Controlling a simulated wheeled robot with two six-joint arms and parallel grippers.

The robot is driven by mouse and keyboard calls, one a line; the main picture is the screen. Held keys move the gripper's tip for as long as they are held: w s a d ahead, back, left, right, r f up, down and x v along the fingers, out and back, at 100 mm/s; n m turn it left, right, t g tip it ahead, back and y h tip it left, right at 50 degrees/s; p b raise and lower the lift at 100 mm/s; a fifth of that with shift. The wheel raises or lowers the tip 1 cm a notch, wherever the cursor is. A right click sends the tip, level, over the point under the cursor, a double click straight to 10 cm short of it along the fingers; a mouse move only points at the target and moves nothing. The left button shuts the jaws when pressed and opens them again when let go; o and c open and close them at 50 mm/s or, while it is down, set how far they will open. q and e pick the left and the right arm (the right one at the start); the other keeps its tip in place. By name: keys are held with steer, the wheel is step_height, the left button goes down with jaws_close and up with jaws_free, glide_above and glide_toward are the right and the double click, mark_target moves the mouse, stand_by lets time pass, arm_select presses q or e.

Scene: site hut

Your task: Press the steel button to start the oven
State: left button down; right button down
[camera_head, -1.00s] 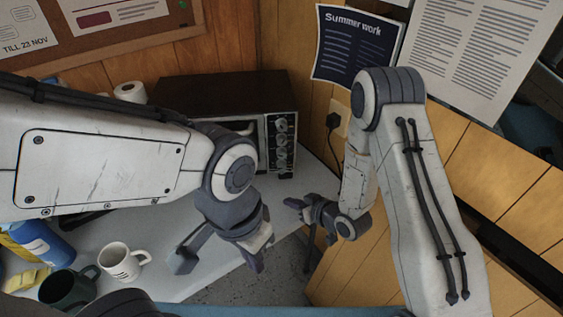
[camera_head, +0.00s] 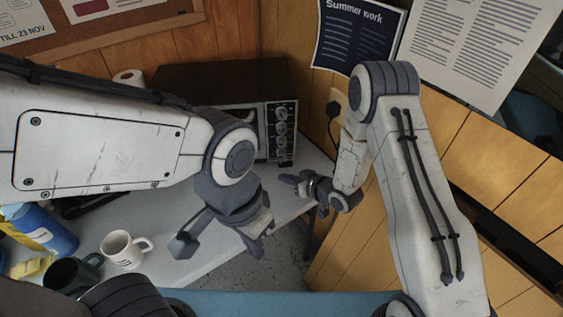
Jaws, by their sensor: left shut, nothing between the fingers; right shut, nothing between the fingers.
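The oven (camera_head: 222,76) is a dark brown box with a steel-edged front on the counter's far end. Its control panel (camera_head: 281,130) has a column of round knobs (camera_head: 281,128). A small detail sits at the panel's foot, too small to confirm as the steel button. My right gripper (camera_head: 284,180) is shut and empty, just below the panel's foot in the picture; I cannot tell whether it touches anything. My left gripper (camera_head: 257,245) is shut and empty, lower in the picture, over the counter's front edge. My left arm hides part of the oven's front and left side.
A white roll (camera_head: 128,77) is behind. A wall socket with a black plug (camera_head: 334,109) is right of the oven.

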steer(key=shift+w+a, duration=0.2)
steer(key=shift+w, duration=1.5)
steer(key=shift+w, duration=0.15)
stand_by(0.7)
steer(key=shift+w, duration=0.25)
steer(key=shift+w+a+b, duration=0.1)
steer(key=shift+w+b, duration=0.2)
steer(key=shift+w, duration=0.1)
stand_by(0.5)
steer(key=shift+s, duration=0.8)
steer(key=shift+s+d, duration=0.2)
steer(key=shift+s, duration=1.05)
steer(key=shift+s+d, duration=0.2)
steer(key=shift+s, duration=1.05)
